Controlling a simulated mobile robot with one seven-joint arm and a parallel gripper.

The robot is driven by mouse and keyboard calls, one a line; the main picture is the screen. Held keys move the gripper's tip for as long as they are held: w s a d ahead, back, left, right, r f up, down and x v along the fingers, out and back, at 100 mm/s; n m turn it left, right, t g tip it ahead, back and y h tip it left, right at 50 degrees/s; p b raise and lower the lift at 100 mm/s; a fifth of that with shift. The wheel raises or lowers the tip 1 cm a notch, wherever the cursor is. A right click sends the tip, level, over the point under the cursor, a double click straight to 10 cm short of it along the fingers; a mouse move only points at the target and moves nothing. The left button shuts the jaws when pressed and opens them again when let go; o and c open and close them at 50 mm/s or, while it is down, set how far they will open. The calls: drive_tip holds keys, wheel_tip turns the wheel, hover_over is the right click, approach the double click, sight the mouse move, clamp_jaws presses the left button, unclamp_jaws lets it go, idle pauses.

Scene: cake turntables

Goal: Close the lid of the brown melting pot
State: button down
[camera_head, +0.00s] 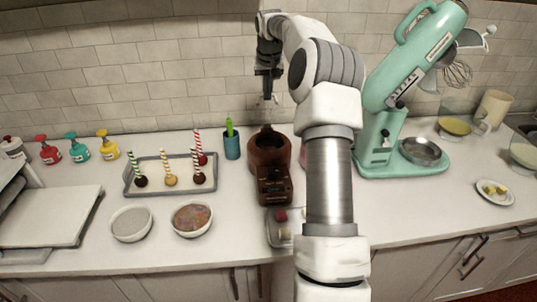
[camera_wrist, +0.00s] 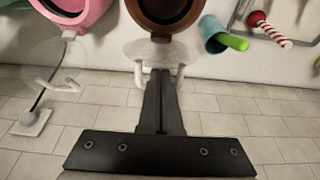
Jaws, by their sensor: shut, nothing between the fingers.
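The brown melting pot (camera_head: 270,182) stands on the counter in the middle of the head view. Its round opening is uncovered. In the wrist view its dark rim (camera_wrist: 144,22) is at the top. Its clear lid (camera_wrist: 188,50) stands raised at the pot's wall side, with a pale handle that reaches toward my gripper. My gripper (camera_wrist: 160,72) is shut and empty. Its fingertips overlap the lid handle in the wrist view; I cannot tell whether they touch it. In the head view my gripper (camera_head: 267,97) is above and behind the pot, near the tiled wall.
A pink pot (camera_wrist: 92,12) with a clear lid is beside the brown one, mostly behind my arm in the head view. A blue cup (camera_head: 232,147) with a green tool and a tray (camera_head: 131,185) of cake pops stand left. A mint mixer (camera_head: 375,140) stands right.

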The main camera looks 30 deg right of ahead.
drive_tip(key=s+b, duration=0.1)
drive_tip(key=b, duration=0.1)
drive_tip(key=s+a+f+b, duration=0.1)
drive_tip(key=b, duration=0.1)
drive_tip(key=s+a+b, duration=0.1)
drive_tip(key=s, duration=0.1)
drive_tip(key=shift+s+f+b, duration=0.1)
drive_tip(key=shift+f+b, duration=0.3)
drive_tip(key=s+f+b, duration=0.1)
drive_tip(key=b, duration=0.1)
drive_tip(key=s+a+f+b, duration=0.1)
drive_tip(key=b, duration=0.1)
drive_tip(key=s+f+b, duration=0.1)
drive_tip(key=b, duration=0.1)
drive_tip(key=shift+s+a+f, duration=0.2)
drive_tip(key=shift+a+f, duration=0.15)
